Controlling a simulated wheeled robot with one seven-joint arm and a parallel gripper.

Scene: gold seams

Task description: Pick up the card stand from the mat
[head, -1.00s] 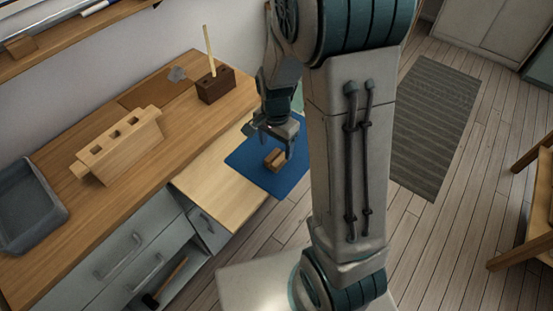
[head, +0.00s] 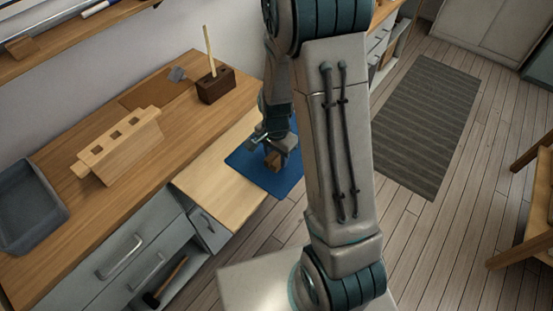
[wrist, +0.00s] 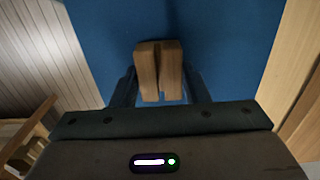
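The card stand is a small brown wooden block with a slot along its top. In the wrist view the card stand (wrist: 147,72) stands on the blue mat (wrist: 220,40), with its near end between the two fingers of my gripper (wrist: 160,88). A gap shows between the block and each finger, so the gripper is open around it. In the head view my gripper (head: 274,145) is low over the blue mat (head: 285,184) and partly covers the card stand (head: 272,161).
The mat lies on a pale wooden board (head: 215,180) beside the workbench (head: 90,220). A slotted wooden block (head: 125,145), a dark holder with a stick (head: 216,86) and a grey tray (head: 30,205) stand on the bench.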

